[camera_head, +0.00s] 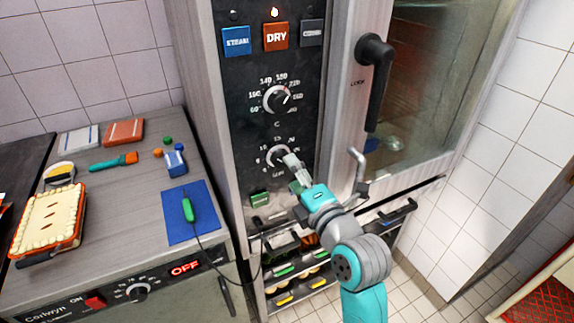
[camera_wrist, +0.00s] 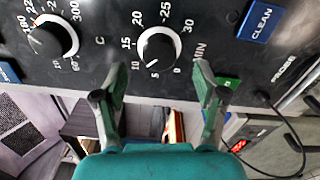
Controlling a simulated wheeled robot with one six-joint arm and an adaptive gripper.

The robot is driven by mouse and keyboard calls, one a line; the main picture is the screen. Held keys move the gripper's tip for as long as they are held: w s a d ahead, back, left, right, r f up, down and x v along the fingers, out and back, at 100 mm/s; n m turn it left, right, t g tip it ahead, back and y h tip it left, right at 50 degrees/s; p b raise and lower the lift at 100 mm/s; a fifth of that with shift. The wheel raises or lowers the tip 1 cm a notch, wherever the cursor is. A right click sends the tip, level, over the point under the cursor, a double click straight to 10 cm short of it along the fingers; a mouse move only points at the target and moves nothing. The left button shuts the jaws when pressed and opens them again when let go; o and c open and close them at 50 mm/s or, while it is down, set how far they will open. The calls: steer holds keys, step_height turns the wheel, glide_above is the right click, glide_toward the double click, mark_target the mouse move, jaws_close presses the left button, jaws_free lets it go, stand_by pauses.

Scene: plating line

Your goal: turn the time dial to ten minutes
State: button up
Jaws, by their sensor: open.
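The time dial (camera_wrist: 157,48) is a round black knob with a white rim, on the black oven panel, with numbers from 0 to 30 and MIN around it. Its white pointer line appears to point near 5, short of 10. In the head view the time dial (camera_head: 277,156) is partly covered by my gripper (camera_head: 293,172). In the wrist view my gripper (camera_wrist: 160,70) is open and empty. Its fingertips are either side of the dial's lower part, with gaps to the knob; contact is not visible.
The temperature dial (camera_head: 276,99) is above the time dial. A green button (camera_head: 260,199) is below it. The oven door handle (camera_head: 373,80) stands out at the right. A counter (camera_head: 118,210) at the left holds a pie (camera_head: 50,222) and a blue mat (camera_head: 204,222) with a corded probe.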

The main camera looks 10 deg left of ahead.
steer(key=v, duration=0.7)
steer(key=shift+s, duration=0.15)
steer(key=s+d+f+m+h, duration=0.3)
steer(key=s+d+f+m, duration=0.4)
steer(key=f, duration=0.3)
steer(key=s+d+f+m+h, duration=0.3)
steer(key=s+d+f+m, duration=0.35)
steer(key=s+f, duration=0.2)
steer(key=s+d+f+m+h, duration=0.1)
steer(key=s+m, duration=0.5)
steer(key=s, duration=0.6)
steer(key=s+d+f+m+h, duration=0.2)
steer(key=s+d+m, duration=0.3)
steer(key=s, duration=0.7)
steer(key=shift+s+d+f+m+h, duration=0.25)
steer(key=shift+m+h, duration=0.25)
steer(key=shift+m, duration=0.65)
